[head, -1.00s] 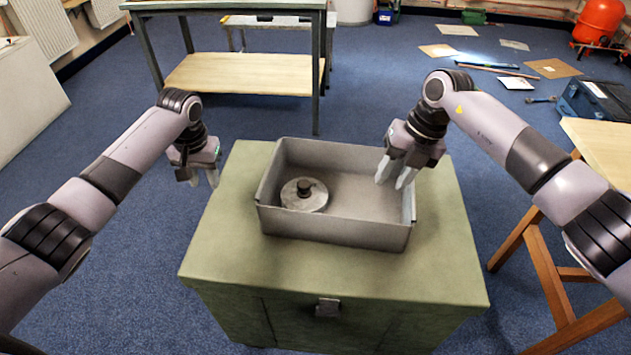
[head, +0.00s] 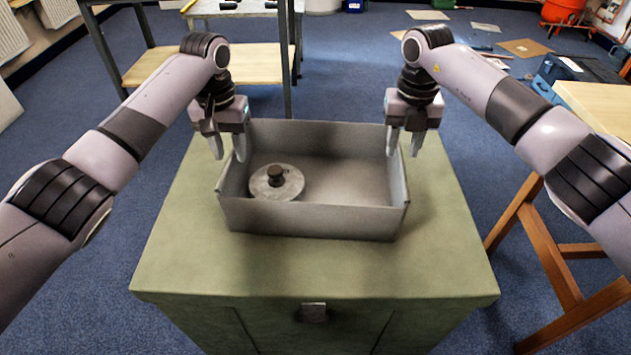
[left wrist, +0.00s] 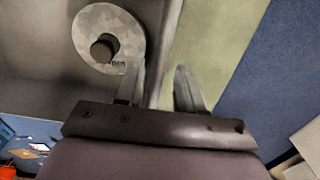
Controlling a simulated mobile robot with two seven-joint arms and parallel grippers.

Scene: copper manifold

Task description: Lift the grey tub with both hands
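The grey tub (head: 312,221) sits on a green chest and is open at the top. A round grey weight with a dark knob (head: 276,182) lies inside at its left; it also shows in the left wrist view (left wrist: 125,28). My left gripper (head: 229,150) is open at the tub's left wall. In the left wrist view one finger is on the inner side of the wall and the other on the outer side, with a gap between them. My right gripper (head: 404,146) is open at the right wall, its fingers apart around the rim. Whether any finger touches is unclear.
The green chest (head: 300,266) has bare top in front of and beside the tub. A workbench with a wooden shelf (head: 200,66) stands behind. A wooden table (head: 545,235) is at the right. Blue carpet surrounds the chest.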

